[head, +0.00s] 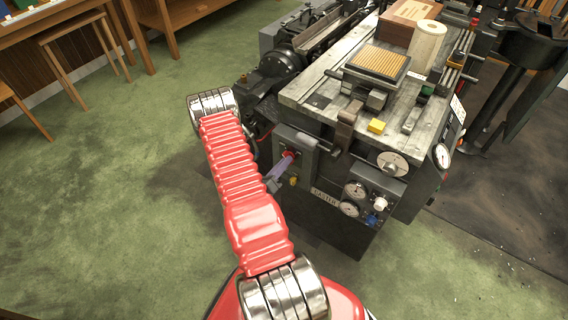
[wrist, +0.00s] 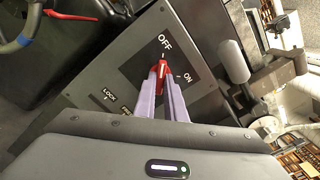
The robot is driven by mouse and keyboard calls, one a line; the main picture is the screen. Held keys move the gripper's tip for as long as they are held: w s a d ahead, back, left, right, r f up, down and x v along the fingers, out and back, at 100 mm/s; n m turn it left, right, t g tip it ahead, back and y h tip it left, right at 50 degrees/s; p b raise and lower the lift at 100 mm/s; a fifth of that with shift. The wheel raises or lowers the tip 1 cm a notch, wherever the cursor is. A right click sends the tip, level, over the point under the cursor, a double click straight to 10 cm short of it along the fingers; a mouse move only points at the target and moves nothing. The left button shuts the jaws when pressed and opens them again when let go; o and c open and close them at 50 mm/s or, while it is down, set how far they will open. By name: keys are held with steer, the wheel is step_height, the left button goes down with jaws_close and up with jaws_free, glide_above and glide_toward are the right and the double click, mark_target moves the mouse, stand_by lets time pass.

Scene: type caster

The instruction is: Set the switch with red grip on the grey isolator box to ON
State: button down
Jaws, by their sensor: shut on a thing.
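The grey isolator box (head: 308,154) is on the near left side of the machine. Its face (wrist: 192,55) fills the middle of the wrist view, with OFF and ON printed on a dark plate (wrist: 183,60). The red grip (wrist: 160,72) of the switch points up at the OFF mark, with ON to its right. The grip (head: 289,154) also shows small in the head view. My gripper (wrist: 163,88) has its two purple fingers shut on the red grip, one on each side. The fingers hide its lower part. My gripper (head: 279,171) reaches the box from the lower left.
A yellow part (head: 293,181) sits just below the box in the head view. Gauges (head: 354,190) and a handwheel (head: 392,164) stand to its right. Green floor (head: 110,190) at left is clear.

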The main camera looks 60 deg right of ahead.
steer(key=shift+w+f+m, duration=0.1)
steer(key=shift+m, duration=4.35)
steer(key=shift+w+f+m, duration=0.1)
steer(key=shift+m, duration=4.35)
steer(key=c, duration=1.8)
jaws_free()
steer(key=shift+r, duration=0.15)
steer(key=shift+w+a, duration=0.35)
steer(key=shift+a, duration=1.9)
steer(key=shift+w+a, duration=0.3)
steer(key=shift+a, duration=2)
steer(key=shift+w+a, duration=0.35)
steer(key=shift+a, duration=1.9)
